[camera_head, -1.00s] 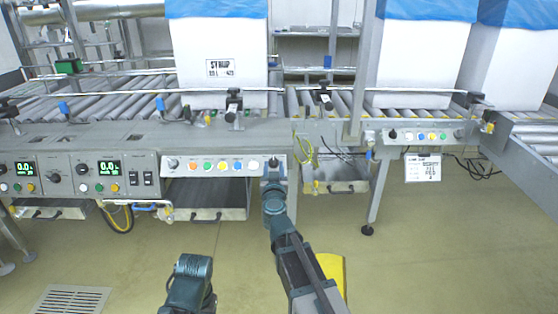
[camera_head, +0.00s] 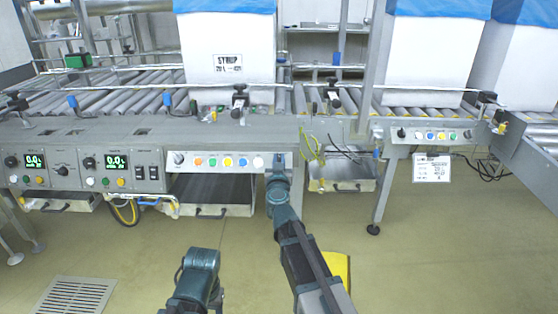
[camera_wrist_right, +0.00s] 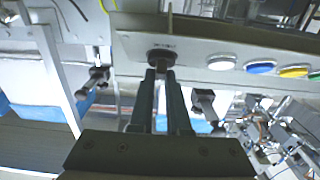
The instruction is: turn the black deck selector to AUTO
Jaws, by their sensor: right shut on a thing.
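The black deck selector (camera_wrist_right: 162,56) is a round dark knob at the end of a light control panel (camera_head: 228,161). In the right wrist view it sits at the top middle, right at the fingertips. My right gripper (camera_wrist_right: 163,74) is shut on the selector, one finger on each side. In the head view my right gripper (camera_head: 278,168) reaches up to the panel's right end and hides the selector. The selector's pointer and its position marks cannot be read. My left gripper is not in view; only my left arm shows at the bottom.
Several coloured buttons (camera_head: 228,162) sit on the same panel, left of the gripper. A grey knob (camera_head: 179,158) is at its left end. A conveyor with a white SYRUP box (camera_head: 228,60) stands above. Yellow and black cables (camera_head: 313,150) hang to the right.

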